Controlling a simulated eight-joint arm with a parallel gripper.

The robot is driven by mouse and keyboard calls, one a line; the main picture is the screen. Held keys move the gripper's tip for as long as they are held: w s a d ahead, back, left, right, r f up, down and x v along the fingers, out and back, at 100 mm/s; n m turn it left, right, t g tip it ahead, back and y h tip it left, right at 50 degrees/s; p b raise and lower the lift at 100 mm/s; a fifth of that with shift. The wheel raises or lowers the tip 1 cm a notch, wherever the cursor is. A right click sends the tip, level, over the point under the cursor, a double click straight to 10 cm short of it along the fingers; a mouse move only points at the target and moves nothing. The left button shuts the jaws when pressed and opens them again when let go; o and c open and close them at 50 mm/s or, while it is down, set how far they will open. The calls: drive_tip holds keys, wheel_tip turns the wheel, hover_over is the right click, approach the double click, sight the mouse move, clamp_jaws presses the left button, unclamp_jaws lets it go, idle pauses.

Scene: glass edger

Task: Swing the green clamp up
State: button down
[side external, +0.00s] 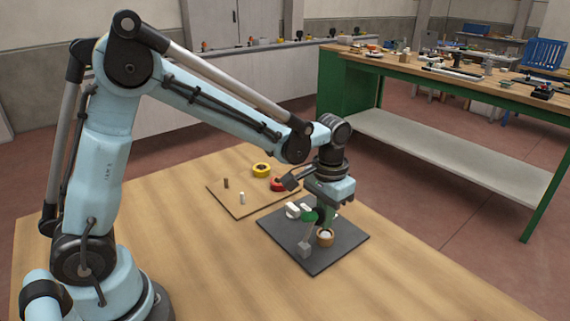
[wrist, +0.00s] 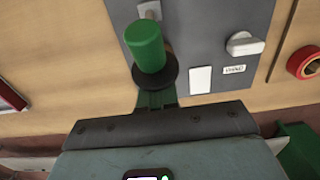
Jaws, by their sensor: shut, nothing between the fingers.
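The green clamp handle (side external: 309,216) stands above a dark grey plate (side external: 275,228) on the table, near a grey bracket (side external: 305,243). In the wrist view, a green cylinder with a black collar, which looks like the clamp handle (wrist: 149,48), is close in front of my gripper (wrist: 156,100). My gripper (side external: 322,215) is pointed down over the plate, right beside the handle, shut with nothing held. Its fingertips are partly hidden in both views, and I cannot tell whether they touch the handle.
A round wooden piece with a pale top (side external: 326,238) sits on the plate close to my gripper. A white knob (wrist: 245,44) is on the plate. Beyond lie a board (side external: 225,203), a red tape roll (side external: 279,184) and a yellow roll (side external: 261,170).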

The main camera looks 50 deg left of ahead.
drive_tip(key=shift+s, duration=1.05)
drive_tip(key=shift+w, duration=1.5)
drive_tip(key=shift+r, duration=3)
drive_tip(key=s+a+r+t, duration=0.1)
drive_tip(key=s+a+t, duration=0.1)
drive_tip(key=s, duration=0.4)
drive_tip(key=s+a+r+t, duration=0.1)
drive_tip(key=s+a+t, duration=0.2)
drive_tip(key=s+t, duration=0.2)
drive_tip(key=shift+s+r, duration=0.15)
drive_tip(key=shift+s, duration=0.8)
